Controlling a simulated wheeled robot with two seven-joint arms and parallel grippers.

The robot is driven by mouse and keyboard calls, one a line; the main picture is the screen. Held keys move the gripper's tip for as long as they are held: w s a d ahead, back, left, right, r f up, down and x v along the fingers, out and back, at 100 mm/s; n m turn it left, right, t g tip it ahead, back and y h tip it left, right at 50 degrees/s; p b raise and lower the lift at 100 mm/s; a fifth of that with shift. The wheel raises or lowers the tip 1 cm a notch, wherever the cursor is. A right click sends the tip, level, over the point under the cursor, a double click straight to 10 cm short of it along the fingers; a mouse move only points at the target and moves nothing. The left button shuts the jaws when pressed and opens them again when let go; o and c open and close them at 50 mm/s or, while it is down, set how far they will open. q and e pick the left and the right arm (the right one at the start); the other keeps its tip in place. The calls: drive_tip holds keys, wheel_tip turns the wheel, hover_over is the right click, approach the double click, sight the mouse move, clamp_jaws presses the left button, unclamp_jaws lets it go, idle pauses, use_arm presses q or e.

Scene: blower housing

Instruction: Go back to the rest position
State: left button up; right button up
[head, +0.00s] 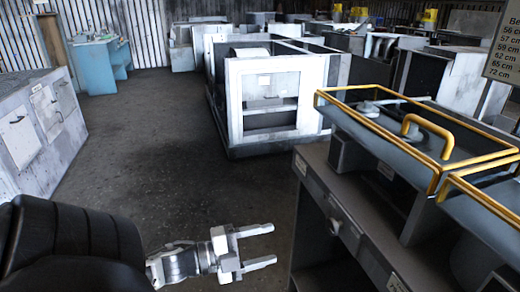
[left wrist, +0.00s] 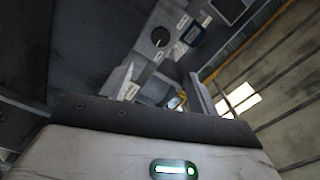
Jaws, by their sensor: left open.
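My left gripper (head: 262,246) shows at the bottom of the head view, left of the grey bench. Its two fingers point right, are spread apart and have nothing between them. It hangs over the dark floor, apart from the bench. My right gripper is in neither view.
A grey workbench (head: 343,221) with yellow rails (head: 384,129) stands close at the right. A white-framed machine housing (head: 262,98) stands ahead. A grey cabinet (head: 38,128) is at the left and a blue table (head: 95,68) at the back. The floor (head: 150,130) between is clear.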

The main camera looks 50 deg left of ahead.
use_arm(q)
drive_tip(key=shift+s+a, duration=0.1)
drive_tip(key=shift+s, duration=0.1)
idle(0.5)
drive_tip(key=s+d+f+n+g+y, duration=0.1)
drive_tip(key=d+f+n+g, duration=0.2)
drive_tip(key=d+f+n, duration=0.2)
drive_tip(key=s+d+f+n+g+y, duration=0.1)
drive_tip(key=d+f+n, duration=0.4)
drive_tip(key=d+n, duration=0.6)
drive_tip(key=d+g+y, duration=0.1)
drive_tip(key=d+g, duration=0.1)
drive_tip(key=d, duration=0.4)
drive_tip(key=shift+s, duration=0.35)
idle(0.3)
